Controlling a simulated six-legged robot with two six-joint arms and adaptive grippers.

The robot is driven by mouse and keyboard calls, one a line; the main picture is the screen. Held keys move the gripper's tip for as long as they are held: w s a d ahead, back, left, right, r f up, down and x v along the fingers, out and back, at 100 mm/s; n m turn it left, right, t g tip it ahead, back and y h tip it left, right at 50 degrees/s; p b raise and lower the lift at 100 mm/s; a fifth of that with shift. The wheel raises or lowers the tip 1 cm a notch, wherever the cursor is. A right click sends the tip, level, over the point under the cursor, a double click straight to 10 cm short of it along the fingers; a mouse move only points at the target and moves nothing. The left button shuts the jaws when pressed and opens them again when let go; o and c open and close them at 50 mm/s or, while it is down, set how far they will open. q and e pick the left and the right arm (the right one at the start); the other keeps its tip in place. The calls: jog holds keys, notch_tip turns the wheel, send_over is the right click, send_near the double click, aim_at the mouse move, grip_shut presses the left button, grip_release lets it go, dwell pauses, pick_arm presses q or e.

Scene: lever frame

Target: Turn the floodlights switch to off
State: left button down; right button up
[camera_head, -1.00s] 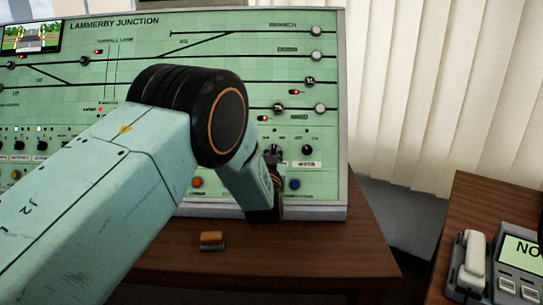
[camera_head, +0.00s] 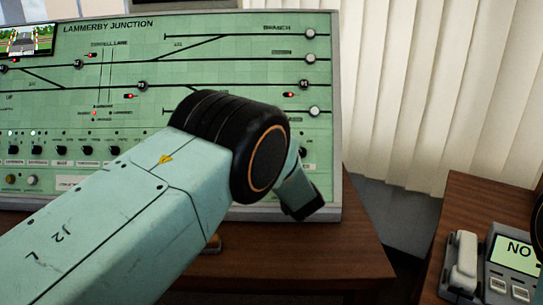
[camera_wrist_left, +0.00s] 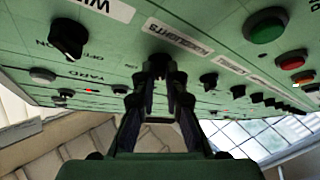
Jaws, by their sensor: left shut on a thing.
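The floodlights switch (camera_wrist_left: 158,57) is a dark knob on the green panel, beside a white label reading FLOODLIGHTS in the left wrist view. My left gripper (camera_wrist_left: 159,76) has its fingertips on either side of this knob and is shut on it. The fingers hide most of the knob, so I cannot tell which way it points. In the head view my left arm's black joint and wrist cover the switch and the gripper. My right gripper is not in view.
The green Lammerby Junction panel (camera_head: 225,75) stands on a brown desk (camera_head: 345,265). Nearby are another black knob (camera_wrist_left: 67,40) and a green button (camera_wrist_left: 265,25). A telephone (camera_head: 463,262) stands at the right.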

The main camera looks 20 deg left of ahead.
pick_arm(q)
jog(key=shift+w+r, duration=0.1)
jog(key=shift+r, duration=0.25)
jog(key=c, duration=1.5)
grip_release()
jog(key=shift+a+f, duration=0.1)
jog(key=shift+o, duration=0.5)
jog(key=shift+f, duration=0.3)
notch_tip(320, 180, up, 10)
